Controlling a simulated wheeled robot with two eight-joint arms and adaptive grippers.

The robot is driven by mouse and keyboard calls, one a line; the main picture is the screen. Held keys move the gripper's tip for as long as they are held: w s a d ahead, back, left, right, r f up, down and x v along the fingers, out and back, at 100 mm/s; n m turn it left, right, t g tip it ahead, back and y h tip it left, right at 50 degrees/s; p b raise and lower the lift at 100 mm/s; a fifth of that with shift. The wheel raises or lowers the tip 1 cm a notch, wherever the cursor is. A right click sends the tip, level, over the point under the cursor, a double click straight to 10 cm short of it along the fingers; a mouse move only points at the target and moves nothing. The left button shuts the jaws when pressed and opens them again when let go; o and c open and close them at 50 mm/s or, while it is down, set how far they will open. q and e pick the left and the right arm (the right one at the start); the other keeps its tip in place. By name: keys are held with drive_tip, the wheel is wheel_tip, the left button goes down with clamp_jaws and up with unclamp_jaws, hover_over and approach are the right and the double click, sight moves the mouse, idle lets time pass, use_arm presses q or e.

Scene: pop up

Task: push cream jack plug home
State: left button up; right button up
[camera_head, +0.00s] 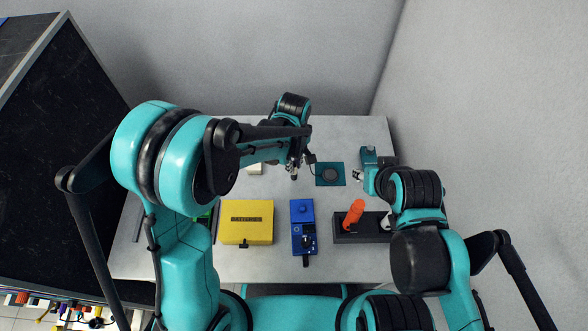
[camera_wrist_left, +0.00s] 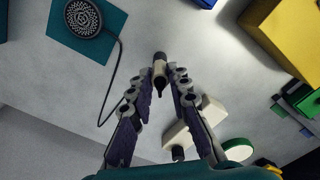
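The cream jack plug (camera_wrist_left: 159,72), a small cylinder with a dark end and a thin dark tip, is between my left fingertips (camera_wrist_left: 166,78) in the left wrist view. The fingers converge and look shut on it; exact contact is hard to see. In the head view my left gripper (camera_head: 294,166) hangs over the rear middle of the table. A cream block (camera_head: 255,169) lies left of it, partly hidden by my left arm. It also shows behind the right finger in the wrist view (camera_wrist_left: 213,110). My right gripper (camera_head: 358,176) is over the right rear, its fingers too small to judge.
A round black speaker-like disc (camera_head: 329,176) sits on a teal mat (camera_head: 340,167), with a thin dark cable. A yellow box (camera_head: 247,222), a blue device (camera_head: 302,215) and a black tray (camera_head: 357,237) with an orange item (camera_head: 354,212) stand nearer the front.

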use_arm(q)
clamp_jaws()
wheel_tip(320, 180, up, 6)
drive_tip(key=p, duration=0.4)
drive_tip(key=shift+f, duration=0.25)
